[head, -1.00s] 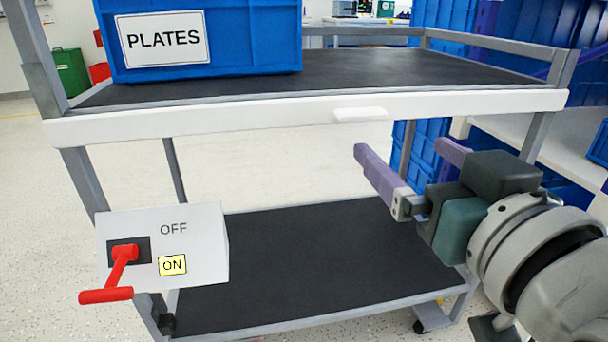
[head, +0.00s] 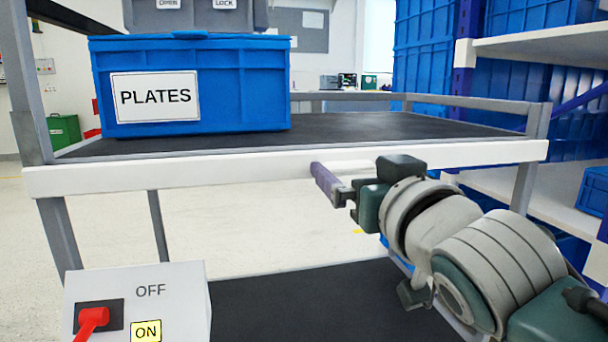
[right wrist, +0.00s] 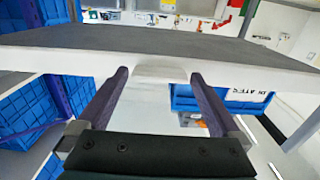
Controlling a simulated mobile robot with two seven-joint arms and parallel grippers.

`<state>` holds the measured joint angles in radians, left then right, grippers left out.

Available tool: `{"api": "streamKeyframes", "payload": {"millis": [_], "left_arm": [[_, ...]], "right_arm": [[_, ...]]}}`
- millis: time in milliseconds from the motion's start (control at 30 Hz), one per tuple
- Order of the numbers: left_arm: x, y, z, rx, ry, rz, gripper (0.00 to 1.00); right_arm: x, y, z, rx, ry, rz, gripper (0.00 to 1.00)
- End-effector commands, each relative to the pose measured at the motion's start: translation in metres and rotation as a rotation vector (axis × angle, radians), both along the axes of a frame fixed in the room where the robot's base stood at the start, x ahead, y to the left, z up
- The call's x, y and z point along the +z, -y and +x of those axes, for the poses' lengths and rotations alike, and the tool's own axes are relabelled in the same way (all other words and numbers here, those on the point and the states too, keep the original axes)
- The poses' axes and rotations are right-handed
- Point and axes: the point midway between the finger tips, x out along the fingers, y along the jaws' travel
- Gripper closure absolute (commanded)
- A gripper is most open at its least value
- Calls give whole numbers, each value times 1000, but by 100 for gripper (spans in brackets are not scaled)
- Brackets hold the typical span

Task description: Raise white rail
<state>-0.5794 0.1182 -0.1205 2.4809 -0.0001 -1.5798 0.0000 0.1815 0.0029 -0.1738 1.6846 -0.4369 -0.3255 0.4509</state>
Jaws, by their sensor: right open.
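The white rail (head: 230,173) runs along the front edge of the cart's upper shelf. Its small white grip tab (right wrist: 163,73) lies between the tips of my right gripper's two fingers in the right wrist view. My right gripper (head: 318,168) is open, with purple fingers pointing at the rail, one on each side of the tab. In the head view the finger and hand partly cover the tab. I cannot tell whether the fingers touch the rail. My left gripper is not in view.
A blue PLATES crate (head: 240,90) stands on the upper shelf (head: 400,127) at the left. A grey box with a red rotary lever (head: 92,320) and OFF and ON labels is at lower left. Shelving with blue crates (head: 595,190) stands at the right.

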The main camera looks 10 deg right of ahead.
Motion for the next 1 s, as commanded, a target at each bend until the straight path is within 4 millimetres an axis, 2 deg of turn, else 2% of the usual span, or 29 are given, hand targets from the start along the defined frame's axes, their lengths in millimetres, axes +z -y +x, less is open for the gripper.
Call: {"api": "streamKeyframes", "payload": {"millis": [200, 1000], "left_arm": [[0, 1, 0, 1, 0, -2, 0], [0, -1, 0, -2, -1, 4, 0]], "right_arm": [[0, 0, 0, 0, 0, 0, 2], [0, 0, 0, 0, 0, 0, 92]]}}
